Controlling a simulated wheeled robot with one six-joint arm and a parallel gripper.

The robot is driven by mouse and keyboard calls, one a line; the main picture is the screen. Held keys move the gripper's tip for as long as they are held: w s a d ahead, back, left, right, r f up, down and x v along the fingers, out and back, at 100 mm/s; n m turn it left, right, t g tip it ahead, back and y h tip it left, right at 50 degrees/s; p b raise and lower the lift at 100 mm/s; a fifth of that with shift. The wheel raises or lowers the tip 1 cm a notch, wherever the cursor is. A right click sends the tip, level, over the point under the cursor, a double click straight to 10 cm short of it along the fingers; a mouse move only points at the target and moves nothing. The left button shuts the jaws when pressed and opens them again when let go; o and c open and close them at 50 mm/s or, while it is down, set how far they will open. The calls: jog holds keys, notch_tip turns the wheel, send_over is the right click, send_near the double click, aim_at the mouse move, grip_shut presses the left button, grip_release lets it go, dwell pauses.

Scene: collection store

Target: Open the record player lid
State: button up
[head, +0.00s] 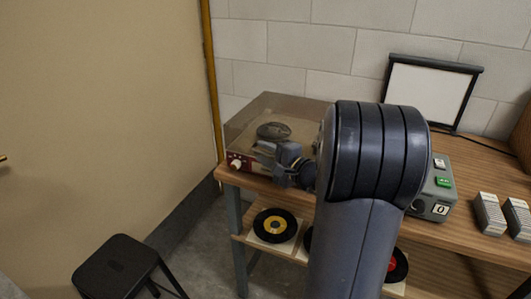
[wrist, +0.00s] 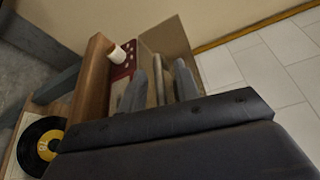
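The record player (head: 238,163) sits at the left end of the wooden table, with a red front and a white knob. Its smoky see-through lid (head: 285,103) looks down over the dark platter. My gripper (head: 268,152) is at the front of the lid, and my arm hides the player's right part. In the wrist view, the red panel (wrist: 124,72) with the knob and the brownish lid (wrist: 167,40) lie beyond my gripper (wrist: 160,85). Its fingers are apart, with part of the player showing between them. I cannot tell whether they touch the lid.
A grey box with buttons (head: 440,190), card stacks (head: 488,213) and a framed screen (head: 428,90) are on the table to the right. Records (head: 275,226) lie on the shelf below. A black stool (head: 115,265) stands at lower left. A wall is close behind.

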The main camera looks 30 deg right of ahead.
jog(key=shift+c, duration=0.3)
grip_shut()
dwell(0.3)
